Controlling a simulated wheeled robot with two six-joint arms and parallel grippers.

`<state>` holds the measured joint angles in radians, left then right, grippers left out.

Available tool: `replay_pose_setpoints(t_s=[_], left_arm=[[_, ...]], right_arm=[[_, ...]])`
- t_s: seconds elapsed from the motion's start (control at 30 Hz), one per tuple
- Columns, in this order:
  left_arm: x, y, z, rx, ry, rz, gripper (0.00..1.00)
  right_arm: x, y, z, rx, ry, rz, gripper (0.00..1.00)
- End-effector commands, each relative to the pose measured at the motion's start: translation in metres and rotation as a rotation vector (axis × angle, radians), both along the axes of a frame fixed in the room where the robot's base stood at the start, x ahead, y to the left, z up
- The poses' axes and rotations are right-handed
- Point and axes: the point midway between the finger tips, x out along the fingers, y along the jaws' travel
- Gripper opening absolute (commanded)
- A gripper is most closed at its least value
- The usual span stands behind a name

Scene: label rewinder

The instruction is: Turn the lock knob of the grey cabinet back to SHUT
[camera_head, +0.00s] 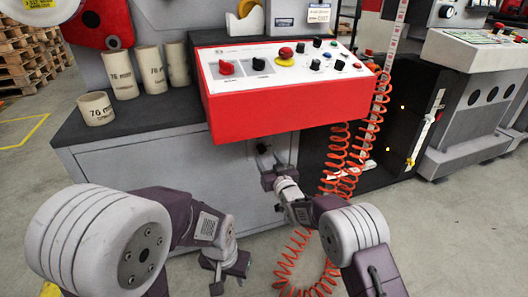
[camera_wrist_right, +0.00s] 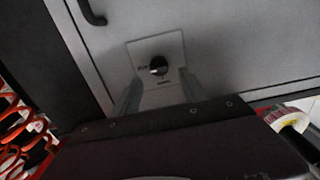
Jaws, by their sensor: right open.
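The grey cabinet (camera_head: 130,170) stands under the red control box. Its lock knob (camera_wrist_right: 158,66) is small, round and black on a pale plate (camera_wrist_right: 172,48) in the right wrist view. The plate has small markings that I cannot read, so the knob's setting is unclear. In the head view the knob (camera_head: 262,148) shows just beyond my right gripper (camera_head: 268,172). In the wrist view my right gripper (camera_wrist_right: 160,76) is open, a finger on either side of the knob. I cannot tell whether they touch it. My left gripper (camera_head: 230,276) hangs low in front of the cabinet, its jaws unclear.
The red control box (camera_head: 290,112) overhangs the knob. Orange coiled cables (camera_head: 345,160) hang to the right of it and loop down to the floor. A black handle (camera_wrist_right: 92,12) is near the plate. Several cardboard cores (camera_head: 152,70) stand on the cabinet top.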

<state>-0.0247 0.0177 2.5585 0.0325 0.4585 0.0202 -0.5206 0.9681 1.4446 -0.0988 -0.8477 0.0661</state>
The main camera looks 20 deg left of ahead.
Motion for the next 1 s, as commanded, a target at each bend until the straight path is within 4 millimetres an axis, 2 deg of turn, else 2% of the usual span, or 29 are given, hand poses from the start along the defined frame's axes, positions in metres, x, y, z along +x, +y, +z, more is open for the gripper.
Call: replay_pose_setpoints(t_s=[0.03, 0.2, 0.4, 0.73, 0.77, 0.93, 1.0], left_arm=[[-0.001, 0.0, -0.017, 0.0, 0.003, 0.0, 0.36], [-0.001, 0.0, -0.03, 0.0, 0.003, 0.0, 0.36], [-0.001, 0.0, -0.036, 0.0, 0.003, 0.0, 0.36], [-0.001, 0.0, -0.036, 0.0, 0.003, 0.0, 0.36], [-0.001, 0.0, -0.036, 0.0, 0.003, 0.0, 0.36], [-0.001, 0.0, -0.036, 0.0, 0.003, 0.0, 0.36], [-0.001, 0.0, -0.036, 0.0, 0.003, 0.0, 0.36]], right_arm=[[0.008, 0.006, -0.01, 0.002, -0.002, 0.0, 0.52], [0.03, 0.02, -0.009, -0.001, 0.0, 0.0, 0.52], [0.042, 0.029, -0.006, -0.002, 0.001, 0.0, 0.52], [0.044, 0.03, -0.004, -0.003, 0.003, -0.001, 0.52], [0.044, 0.03, -0.004, -0.003, 0.003, -0.001, 0.46], [0.044, 0.03, -0.004, -0.003, 0.003, -0.001, 0.0], [0.044, 0.03, -0.004, -0.003, 0.002, -0.001, 0.0]])
